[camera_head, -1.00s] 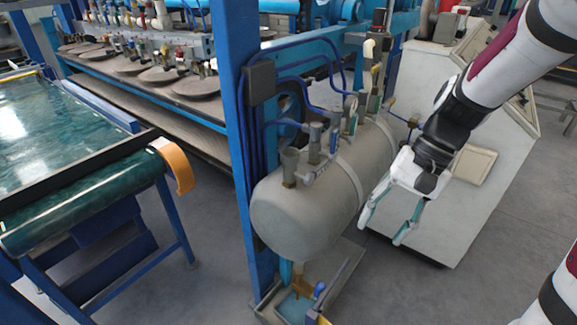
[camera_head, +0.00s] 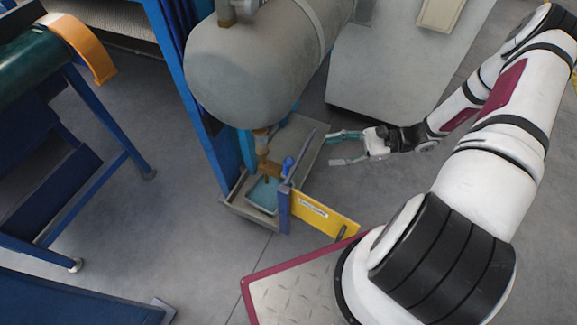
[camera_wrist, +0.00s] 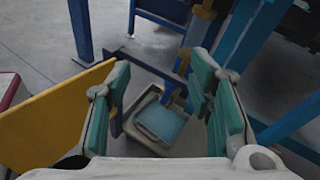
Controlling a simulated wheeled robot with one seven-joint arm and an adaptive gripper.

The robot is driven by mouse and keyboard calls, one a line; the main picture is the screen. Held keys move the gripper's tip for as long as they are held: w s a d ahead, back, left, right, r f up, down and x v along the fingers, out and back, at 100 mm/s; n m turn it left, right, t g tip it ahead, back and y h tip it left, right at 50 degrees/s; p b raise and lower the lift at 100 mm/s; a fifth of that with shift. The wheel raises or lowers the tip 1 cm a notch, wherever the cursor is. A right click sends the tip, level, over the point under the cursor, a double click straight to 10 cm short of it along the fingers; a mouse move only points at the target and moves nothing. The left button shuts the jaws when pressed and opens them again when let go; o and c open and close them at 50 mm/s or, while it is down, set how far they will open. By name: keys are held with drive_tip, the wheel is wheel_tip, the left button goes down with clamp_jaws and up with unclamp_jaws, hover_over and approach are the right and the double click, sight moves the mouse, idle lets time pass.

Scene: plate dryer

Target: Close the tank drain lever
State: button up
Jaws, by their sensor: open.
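The grey tank (camera_head: 255,65) sits at the top middle of the head view. A brass drain valve (camera_head: 265,167) hangs under it. The small blue lever handle (camera_head: 288,163) stands out to the right of the valve, tilted. My gripper (camera_head: 331,149) is open and empty, to the right of the lever and apart from it, fingers pointing left. In the wrist view my gripper (camera_wrist: 163,105) has its fingers spread on either side of the drain tray. The brass valve (camera_wrist: 183,62) shows at the upper middle there; I cannot make out the lever surely.
A grey drain tray (camera_head: 308,145) with a small basin of blue liquid (camera_head: 264,194) lies below the valve. A yellow panel (camera_head: 325,213) stands in front of it. A blue frame post (camera_head: 190,95) is left of the valve. A white cabinet (camera_head: 385,75) stands behind my gripper.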

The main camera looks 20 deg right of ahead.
sight(289, 161)
wheel_tip(289, 161, down, 12)
drive_tip(key=m+t+b, duration=0.3)
drive_tip(key=m+t, duration=0.2)
drive_tip(key=t, duration=0.1)
drive_tip(key=b+x, duration=0.3)
drive_tip(key=x, duration=1.1)
drive_tip(key=shift+r, duration=0.1)
drive_tip(key=shift+c, duration=0.3)
drive_tip(key=shift+d, duration=0.1)
clamp_jaws()
